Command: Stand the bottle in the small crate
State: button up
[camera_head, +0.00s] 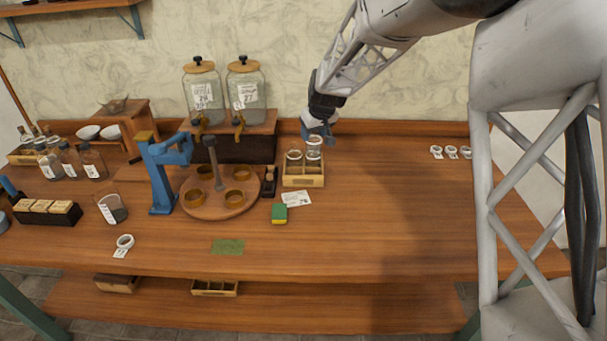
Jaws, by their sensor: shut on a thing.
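The small crate (303,182) is a light wooden box with compartments, standing on the bench right of the round wooden stand. My gripper (317,138) is above the crate's back right part, pointing down and shut on a small clear bottle (314,150). The bottle looks upright, over or partly in the right compartment. I cannot tell whether its base touches the crate floor. A second clear glass vessel (294,156) stands in the left compartment, close beside the held bottle.
Left are a dark holder (269,182), the round stand (220,204) and a blue press (160,175). Two large jars (246,90) stand behind left.

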aim_at(314, 146)
jog(key=shift+f, duration=0.1)
jog(key=shift+f, duration=2.35)
jog(key=shift+f, duration=0.15)
jog(key=shift+f, duration=2.4)
jog(key=shift+f, duration=0.15)
jog(key=o, duration=1)
jog(key=shift+v, duration=6.15)
